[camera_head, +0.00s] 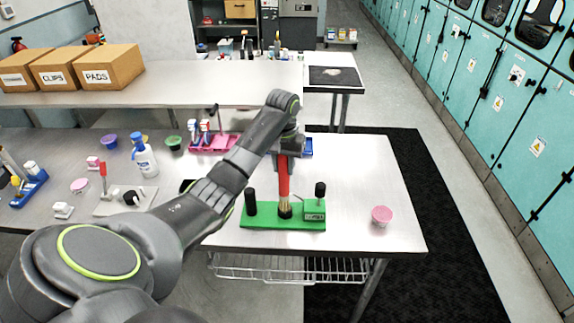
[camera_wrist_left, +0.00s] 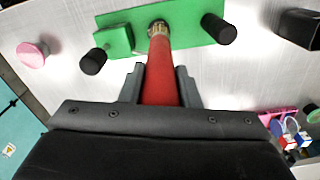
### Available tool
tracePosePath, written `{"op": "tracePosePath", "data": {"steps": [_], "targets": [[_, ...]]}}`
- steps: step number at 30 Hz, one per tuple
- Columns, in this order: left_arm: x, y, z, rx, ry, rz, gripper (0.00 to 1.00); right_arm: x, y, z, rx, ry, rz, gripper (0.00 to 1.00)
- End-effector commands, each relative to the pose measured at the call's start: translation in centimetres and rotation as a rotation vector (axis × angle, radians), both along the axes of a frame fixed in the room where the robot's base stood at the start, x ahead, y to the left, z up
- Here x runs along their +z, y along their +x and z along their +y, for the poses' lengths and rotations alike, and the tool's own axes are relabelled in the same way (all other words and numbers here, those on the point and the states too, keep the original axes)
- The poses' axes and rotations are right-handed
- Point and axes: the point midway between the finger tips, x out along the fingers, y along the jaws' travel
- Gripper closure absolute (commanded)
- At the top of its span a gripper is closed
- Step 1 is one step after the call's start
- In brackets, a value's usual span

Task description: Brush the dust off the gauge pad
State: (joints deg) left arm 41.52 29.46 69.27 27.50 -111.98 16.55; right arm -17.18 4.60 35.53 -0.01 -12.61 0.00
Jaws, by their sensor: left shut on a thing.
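My left gripper (camera_head: 288,150) is shut on the red handle of a brush (camera_head: 284,178). The wrist view shows the red handle (camera_wrist_left: 163,75) between the two fingers (camera_wrist_left: 162,85). The brush is upright with its tan bristles down, at the middle of a green holder (camera_head: 262,219); I cannot tell whether the bristles are seated in it or just above. A black pad (camera_head: 318,78) with a pale dusty patch (camera_head: 343,75), seemingly the gauge pad, lies on the far table. My right gripper is not in view.
Black-topped posts stand at both ends of the green holder. A white-and-blue bottle (camera_head: 145,160), a pink tray (camera_head: 208,148) and cartons (camera_head: 112,67) are left. Teal lockers (camera_head: 470,70) line the right.

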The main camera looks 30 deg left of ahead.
Motion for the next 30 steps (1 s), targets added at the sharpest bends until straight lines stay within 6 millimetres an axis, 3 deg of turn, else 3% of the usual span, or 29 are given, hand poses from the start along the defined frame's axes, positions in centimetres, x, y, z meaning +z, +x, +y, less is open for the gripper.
{"op": "tracePosePath", "data": {"steps": [11, 30], "targets": [[-0.1, -0.6, 1.3, -0.001, 0.001, -0.002, 1.00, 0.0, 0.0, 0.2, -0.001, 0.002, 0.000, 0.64], [-0.1, 0.7, -1.1, -0.001, -0.003, -0.001, 1.00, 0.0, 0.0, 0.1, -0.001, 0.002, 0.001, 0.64]]}}
